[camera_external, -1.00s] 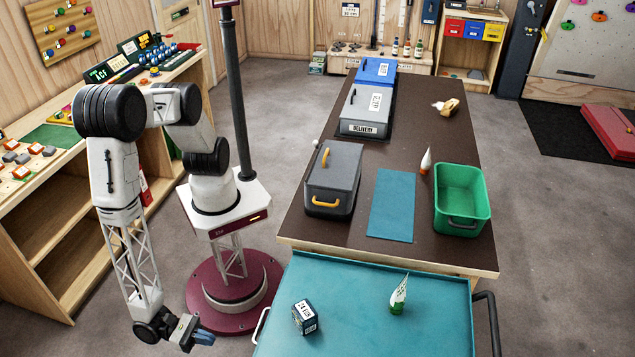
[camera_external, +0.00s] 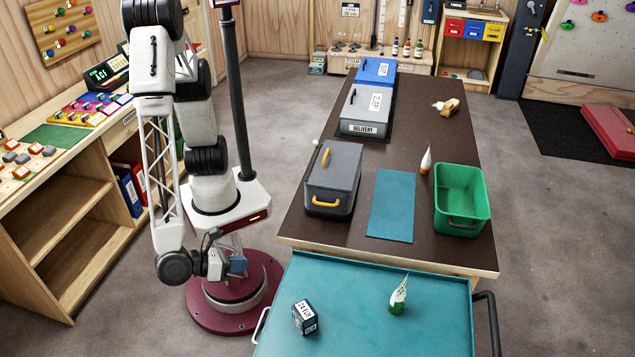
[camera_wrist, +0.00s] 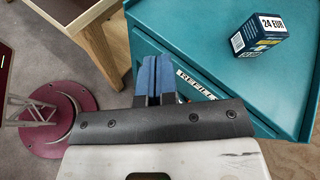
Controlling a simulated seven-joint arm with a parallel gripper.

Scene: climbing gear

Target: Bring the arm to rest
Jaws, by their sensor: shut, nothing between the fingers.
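My gripper (camera_external: 238,264) hangs low at the lower left in the external view, just in front of my maroon round base. It is left of the teal cart (camera_external: 365,320) and apart from it. In the wrist view, the two blue fingers of my gripper (camera_wrist: 155,78) are together with nothing between them. They point toward the cart's side, where lettering is partly hidden. My arm is folded, with its elbow high and its forearm hanging straight down.
A small labelled box (camera_external: 304,317) and a green-and-white tube (camera_external: 398,296) are on the cart. The brown table (camera_external: 345,235) behind holds a grey lidded box (camera_external: 334,180), a green bin (camera_external: 461,170) and a teal mat (camera_external: 392,205). Wooden shelves (camera_external: 75,240) stand at left.

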